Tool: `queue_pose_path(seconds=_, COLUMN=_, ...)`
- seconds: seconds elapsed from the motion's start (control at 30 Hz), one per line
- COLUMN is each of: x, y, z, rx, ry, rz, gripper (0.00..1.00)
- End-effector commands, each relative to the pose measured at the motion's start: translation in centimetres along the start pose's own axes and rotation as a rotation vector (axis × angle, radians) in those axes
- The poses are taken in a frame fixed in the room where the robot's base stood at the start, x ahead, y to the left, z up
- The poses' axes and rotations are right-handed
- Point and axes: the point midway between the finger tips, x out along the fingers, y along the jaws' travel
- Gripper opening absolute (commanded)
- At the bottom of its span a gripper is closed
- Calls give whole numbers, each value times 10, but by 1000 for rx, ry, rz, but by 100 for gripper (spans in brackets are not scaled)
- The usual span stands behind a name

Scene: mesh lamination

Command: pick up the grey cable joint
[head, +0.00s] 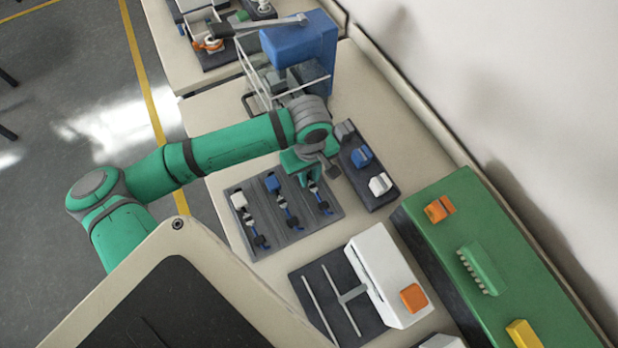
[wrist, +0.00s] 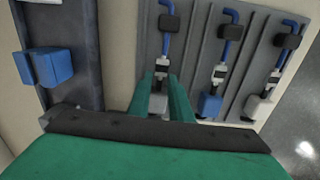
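The grey cable joint (wrist: 158,104) sits at the end of a blue cable on the grey cable board (wrist: 188,50). In the wrist view it lies between the two green fingers of my gripper (wrist: 162,84), partly hidden by them. The fingers stand apart on either side of it, and I see no clear contact. In the head view my gripper (head: 306,180) points down over the top right end of the board (head: 245,190) and hides the joint there. Next to it on the board are a blue joint (head: 272,182) and a white joint (head: 239,200), each on its own cable.
A dark strip (head: 352,148) right of the board carries a loose grey block (head: 344,130), a blue block (head: 361,156) and a white block (head: 380,184). A white device (head: 375,280) stands in front. A blue machine (head: 300,42) stands behind my arm.

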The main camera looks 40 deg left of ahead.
Motion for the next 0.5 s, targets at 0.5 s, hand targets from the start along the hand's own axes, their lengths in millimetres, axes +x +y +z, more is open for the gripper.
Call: queue_pose_path(seconds=0.5, x=4, y=0, z=0, rx=0, ry=1, rz=0, gripper=0)
